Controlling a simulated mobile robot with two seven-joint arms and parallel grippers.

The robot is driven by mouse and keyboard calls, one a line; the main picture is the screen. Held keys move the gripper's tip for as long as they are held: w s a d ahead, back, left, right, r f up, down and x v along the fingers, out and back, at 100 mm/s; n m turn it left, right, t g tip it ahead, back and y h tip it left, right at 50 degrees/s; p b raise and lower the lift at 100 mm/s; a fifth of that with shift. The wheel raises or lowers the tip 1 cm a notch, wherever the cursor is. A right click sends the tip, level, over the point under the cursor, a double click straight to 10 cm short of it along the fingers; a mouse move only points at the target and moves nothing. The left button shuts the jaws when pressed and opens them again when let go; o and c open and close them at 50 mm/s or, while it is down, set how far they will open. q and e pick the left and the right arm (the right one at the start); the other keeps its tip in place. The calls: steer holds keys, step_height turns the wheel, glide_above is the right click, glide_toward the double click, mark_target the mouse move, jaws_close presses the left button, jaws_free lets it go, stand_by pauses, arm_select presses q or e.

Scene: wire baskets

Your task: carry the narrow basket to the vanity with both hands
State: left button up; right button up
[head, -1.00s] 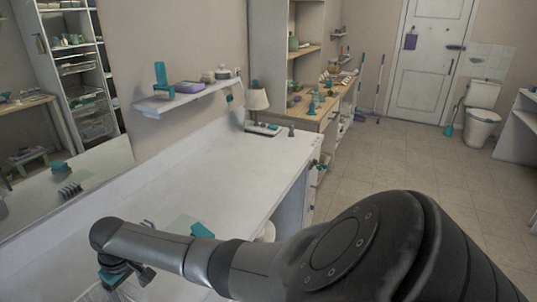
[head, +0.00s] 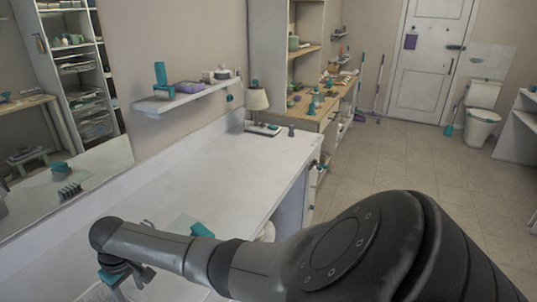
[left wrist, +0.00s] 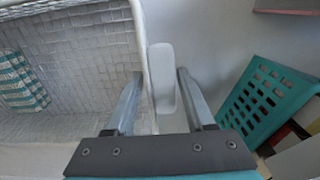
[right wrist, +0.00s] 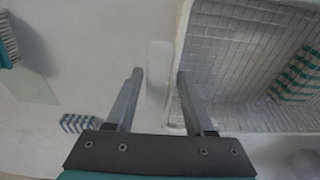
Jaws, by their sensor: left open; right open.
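The narrow basket is a white mesh basket. In the left wrist view its rim (left wrist: 143,45) runs beside a pale upright handle (left wrist: 162,78). My left gripper (left wrist: 156,90) is open, one finger over the basket's inside and the other outside, with the handle between. In the right wrist view the basket (right wrist: 225,50) lies to the right. My right gripper (right wrist: 158,88) is open around the matching handle (right wrist: 158,72). A teal-and-white striped item (left wrist: 22,82) lies in the basket. In the head view my right arm hides most of this area.
A long white counter (head: 225,165) runs under a mirror and is mostly clear. A lamp (head: 257,103) stands at its far end. A wall shelf (head: 185,98) holds small items. A teal slotted crate (left wrist: 262,100) is close to my left gripper. Tiled floor is free on the right.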

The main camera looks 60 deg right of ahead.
steer(key=shift+r, duration=0.1)
stand_by(0.3)
arm_select(q)
steer(key=shift+r+p, duration=4.5)
steer(key=shift+p, duration=0.35)
arm_select(e)
steer(key=shift+r, duration=4.8)
arm_select(q)
step_height(320, 180, up, 22)
steer(key=p, duration=0.9)
steer(key=shift+r, duration=0.2)
arm_select(e)
step_height(320, 180, up, 11)
steer(key=s, duration=0.1)
steer(key=shift+s, duration=0.15)
